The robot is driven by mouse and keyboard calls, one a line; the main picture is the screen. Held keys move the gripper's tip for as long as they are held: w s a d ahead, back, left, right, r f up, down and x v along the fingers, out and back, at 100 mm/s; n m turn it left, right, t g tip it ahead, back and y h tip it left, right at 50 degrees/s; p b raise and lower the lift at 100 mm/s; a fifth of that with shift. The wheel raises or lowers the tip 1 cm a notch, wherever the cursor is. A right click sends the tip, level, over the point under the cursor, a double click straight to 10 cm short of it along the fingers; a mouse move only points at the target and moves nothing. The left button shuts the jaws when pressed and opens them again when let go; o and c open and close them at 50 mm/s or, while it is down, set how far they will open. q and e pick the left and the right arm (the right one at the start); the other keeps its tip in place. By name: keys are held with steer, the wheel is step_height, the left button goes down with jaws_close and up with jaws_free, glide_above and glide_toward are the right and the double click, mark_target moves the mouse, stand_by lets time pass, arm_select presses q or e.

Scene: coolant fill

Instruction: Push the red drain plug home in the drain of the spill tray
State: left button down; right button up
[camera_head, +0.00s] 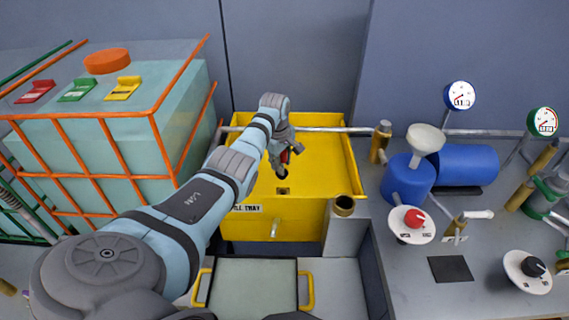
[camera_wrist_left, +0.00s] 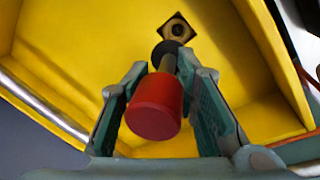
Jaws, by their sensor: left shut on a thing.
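The red drain plug (camera_wrist_left: 155,105) has a red cylindrical head, a stem and a dark disc end. My left gripper (camera_wrist_left: 162,88) is shut on it, with a finger on each side. My right gripper is not in view.
A metal pipe (camera_head: 335,129) crosses the back of the tray. A caged tank (camera_head: 130,150) stands at the left. A blue container with a white funnel (camera_head: 425,138), a red knob (camera_head: 414,218) and gauges are at the right.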

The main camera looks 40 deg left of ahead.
mark_target(284, 177)
arm_select(q)
steer(key=shift+w+d+f, duration=0.1)
steer(key=shift+w+d, duration=0.05)
steer(key=shift+w, duration=0.05)
steer(key=b+x, duration=0.1)
steer(key=x, duration=0.1)
steer(key=b+x, duration=0.2)
steer(key=s+b+x, duration=0.1)
steer(key=shift+d+f, duration=0.1)
steer(key=shift+f, duration=0.4)
steer(key=shift+r, duration=0.1)
stand_by(0.4)
stand_by(0.9)
stand_by(0.3)
steer(key=shift+f, duration=0.45)
